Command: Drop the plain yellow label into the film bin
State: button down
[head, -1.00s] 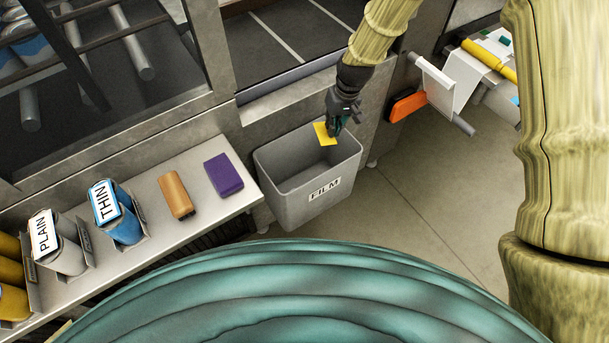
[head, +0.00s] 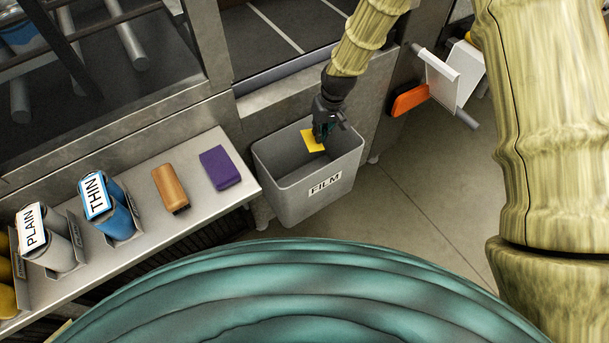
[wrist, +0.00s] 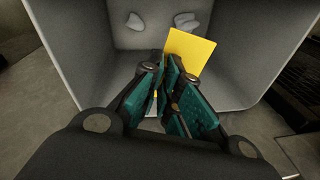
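The plain yellow label (head: 312,140) is a small flat yellow square at my gripper's fingertips. My gripper (head: 322,137) is over the opening of the grey film bin (head: 300,196), which bears a FILM sign. In the wrist view the label (wrist: 190,52) sticks out past the fingers (wrist: 168,85), which are close together with the label's edge at their tips. The bin's inside (wrist: 235,32) lies beyond and below the label. The exact grip line is partly hidden by the fingers.
A metal shelf (head: 140,208) at left holds a purple block (head: 220,168), a wooden block (head: 170,188) and rolls marked THIN (head: 97,195) and PLAIN (head: 33,228). An orange handle (head: 409,100) is right of the bin. Open floor (head: 420,200) lies at right.

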jog(key=shift+f, duration=0.15)
jog(key=c, duration=1.6)
grip_release()
jog(key=shift+o, duration=0.2)
notch_tip(320, 180, up, 12)
jog(key=d, duration=0.2)
jog(key=shift+s+f, duration=0.15)
jog(key=shift+s, duration=0.1)
